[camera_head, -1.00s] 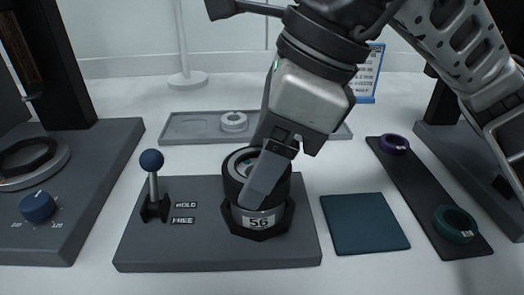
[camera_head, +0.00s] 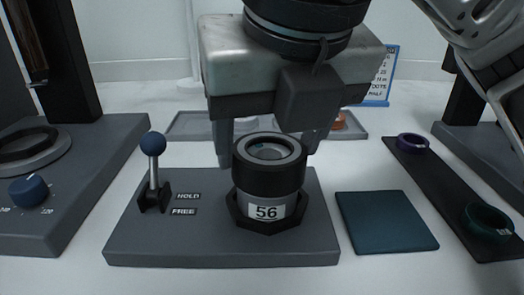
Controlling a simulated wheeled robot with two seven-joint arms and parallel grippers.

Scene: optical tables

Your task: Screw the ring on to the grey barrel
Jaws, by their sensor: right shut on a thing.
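The grey barrel (camera_head: 265,211), labelled 56, stands upright in a black collar on a grey base plate (camera_head: 140,245). A black ring (camera_head: 268,178) sits around the barrel's top, looking level; how far it is threaded cannot be told. My right gripper (camera_head: 267,153) comes down from above, one finger on each side of the black ring, and is shut on it. The gripper's body hides part of the background tray. My left gripper is not in view.
A blue-knobbed lever (camera_head: 154,170) stands upright beside HOLD and FREE labels. A tray (camera_head: 190,125) lies behind, with a copper piece (camera_head: 338,121). At right are a teal mat (camera_head: 385,222) and a dark strip with purple (camera_head: 413,143) and teal (camera_head: 488,222) rings.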

